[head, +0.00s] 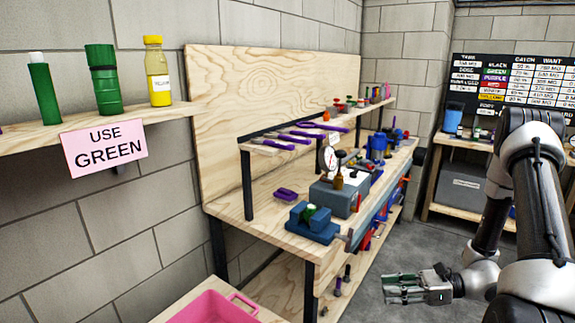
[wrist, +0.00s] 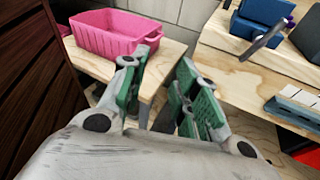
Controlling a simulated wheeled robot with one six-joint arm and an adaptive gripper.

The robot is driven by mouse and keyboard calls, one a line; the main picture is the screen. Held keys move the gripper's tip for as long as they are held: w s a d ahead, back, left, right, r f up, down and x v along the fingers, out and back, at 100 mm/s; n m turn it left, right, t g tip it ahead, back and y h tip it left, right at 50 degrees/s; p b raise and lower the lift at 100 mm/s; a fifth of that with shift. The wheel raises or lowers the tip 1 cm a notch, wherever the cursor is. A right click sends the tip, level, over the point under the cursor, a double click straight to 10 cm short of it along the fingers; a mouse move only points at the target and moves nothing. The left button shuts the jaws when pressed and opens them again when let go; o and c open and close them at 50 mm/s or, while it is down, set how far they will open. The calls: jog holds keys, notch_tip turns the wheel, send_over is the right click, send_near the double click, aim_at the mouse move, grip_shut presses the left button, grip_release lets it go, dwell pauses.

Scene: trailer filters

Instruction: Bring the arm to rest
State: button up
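My gripper (head: 388,287) is at the lower right in the head view, low in front of the workbench and clear of it. In the wrist view its two green-padded fingers (wrist: 160,95) stand apart with nothing between them. My arm reaches in from the right edge of the head view, bent down at the elbow.
A wooden workbench (head: 232,193) holds a blue vise (head: 313,224) and a grey box (head: 335,198). A pink bin (head: 215,309) stands on a low wooden table in front. A shelf (head: 50,139) carries green and yellow bottles above a "USE GREEN" sign (head: 104,148). Grey floor beyond my gripper is clear.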

jog(key=s+d+r+n+g+h, duration=0.3)
jog(key=s+d+r+n+h, duration=0.15)
jog(key=s+r+n, duration=0.2)
jog(key=s+d+r+n+g+h, duration=0.35)
jog(key=s+r+n+h, duration=0.2)
jog(key=r+n, duration=0.25)
jog(key=s+r+n+t+h, duration=0.3)
jog(key=r+n+t+h, duration=0.2)
jog(key=r, duration=1.2)
jog(key=n+t, duration=0.2)
jog(key=shift+s+a+r+t, duration=0.2)
jog(key=shift+a+r+t, duration=0.1)
jog(key=shift+r+t, duration=0.05)
